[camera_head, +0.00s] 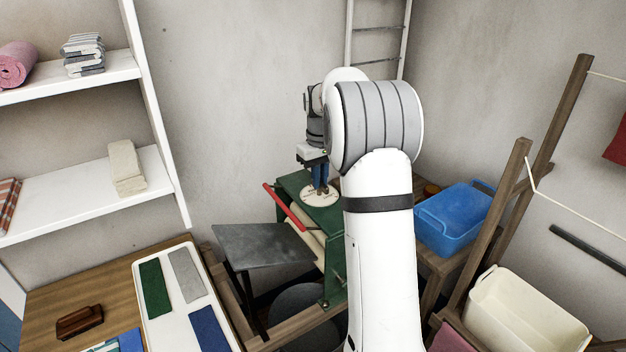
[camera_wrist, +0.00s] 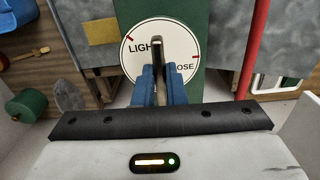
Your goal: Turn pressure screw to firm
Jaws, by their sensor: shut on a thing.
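The pressure screw (camera_wrist: 186,46) is a dark and silvery handle over a round white dial (camera_wrist: 150,31) with red marks. The dial's lettering shows as "LIGH" at left and "OSE" at right; the rest is hidden. My gripper (camera_wrist: 158,74) has blue fingers, shut on the screw's handle from the near side. In the head view, my gripper (camera_head: 319,180) points down onto the white dial (camera_head: 308,198) on top of a green wringer frame (camera_head: 333,228). The screw itself is hidden there behind the fingers.
A red bar (camera_head: 285,207) and a grey board (camera_head: 262,245) lie left of the frame. A blue basket (camera_head: 455,220) and cream tub (camera_head: 525,315) stand at right. Shelves (camera_head: 75,190) line the left wall. A white tray (camera_head: 170,290) lies on the table.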

